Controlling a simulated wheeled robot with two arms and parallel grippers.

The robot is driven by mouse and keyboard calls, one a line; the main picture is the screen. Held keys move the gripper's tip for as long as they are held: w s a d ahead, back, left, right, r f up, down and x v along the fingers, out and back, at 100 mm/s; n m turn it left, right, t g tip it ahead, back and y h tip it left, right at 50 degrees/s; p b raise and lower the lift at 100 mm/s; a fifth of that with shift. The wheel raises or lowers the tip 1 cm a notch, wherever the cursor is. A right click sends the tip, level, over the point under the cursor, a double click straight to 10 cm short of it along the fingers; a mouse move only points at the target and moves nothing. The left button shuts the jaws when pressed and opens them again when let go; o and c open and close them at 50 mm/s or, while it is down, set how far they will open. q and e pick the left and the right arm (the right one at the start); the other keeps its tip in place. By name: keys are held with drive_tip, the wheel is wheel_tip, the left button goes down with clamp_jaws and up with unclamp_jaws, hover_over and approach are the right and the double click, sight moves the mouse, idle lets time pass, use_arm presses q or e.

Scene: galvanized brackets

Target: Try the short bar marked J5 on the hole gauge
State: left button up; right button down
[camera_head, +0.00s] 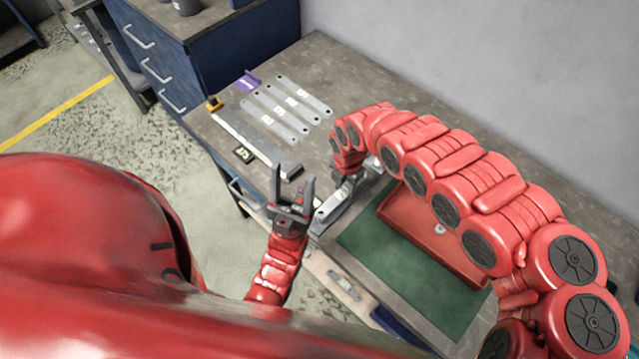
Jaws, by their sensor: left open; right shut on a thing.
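My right gripper (347,181) reaches down at the near left of the green mat and is shut on a short grey metal bar (329,209). The bar's near end, with a small round hole, shows beyond the fingers. The rest is hidden by the gripper, and I cannot read a J5 mark. My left gripper (292,190) is open and empty, fingers pointing up in the picture, just left of the bar. I cannot clearly make out the hole gauge; whether the bar touches anything below is hidden.
Several labelled flat bars (300,98) lie at the far left of the bench, near a purple piece (247,81). A red tray (408,209) is by the green mat (378,262), partly under my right arm.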

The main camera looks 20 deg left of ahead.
drive_tip(key=shift+f, duration=0.4)
drive_tip(key=shift+f+b, duration=1.4)
drive_tip(key=shift+f, duration=0.05)
idle(1.8)
drive_tip(key=shift+c, duration=2.1)
unclamp_jaws()
drive_tip(key=shift+w+r, duration=0.1)
drive_tip(key=shift+r, duration=0.4)
wheel_tip(320, 180, up, 6)
drive_tip(key=shift+f+p, duration=0.25)
drive_tip(key=shift+p, duration=0.05)
wheel_tip(320, 180, up, 11)
drive_tip(key=p, duration=0.9)
